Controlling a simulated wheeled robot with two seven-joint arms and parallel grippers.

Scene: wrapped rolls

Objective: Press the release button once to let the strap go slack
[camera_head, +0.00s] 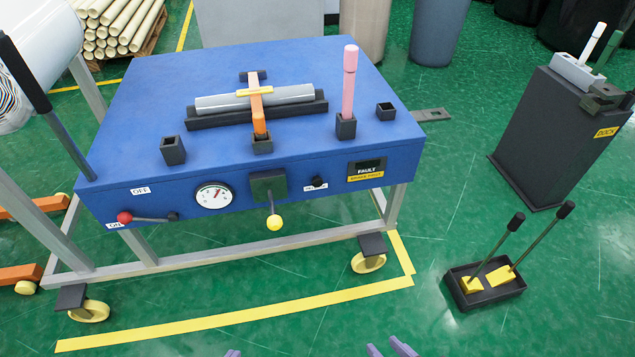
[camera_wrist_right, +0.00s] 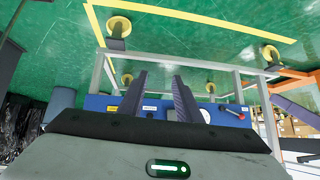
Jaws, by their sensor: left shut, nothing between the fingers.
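A grey roll (camera_head: 215,102) lies in a black cradle (camera_head: 208,121) on the blue bench top (camera_head: 330,60). An orange strap (camera_head: 258,112) crosses over the roll, with its near end at a black socket. A small black button-like knob (camera_head: 319,182) sits on the front panel above a white label too small to read; I take it as the release button. My left gripper (camera_head: 233,353) barely shows at the bottom edge, shut and empty. My right gripper (camera_head: 391,348) is open and empty, low in front of the bench; it also shows in the right wrist view (camera_wrist_right: 158,85).
The panel carries a gauge (camera_head: 213,195), a yellow-knobbed lever (camera_head: 274,221), a red-knobbed lever (camera_head: 125,217) and a FAULT display (camera_head: 367,168). A pink post (camera_head: 349,85) stands on top. At right are a dock stand (camera_head: 550,130) and a tool tray (camera_head: 462,300).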

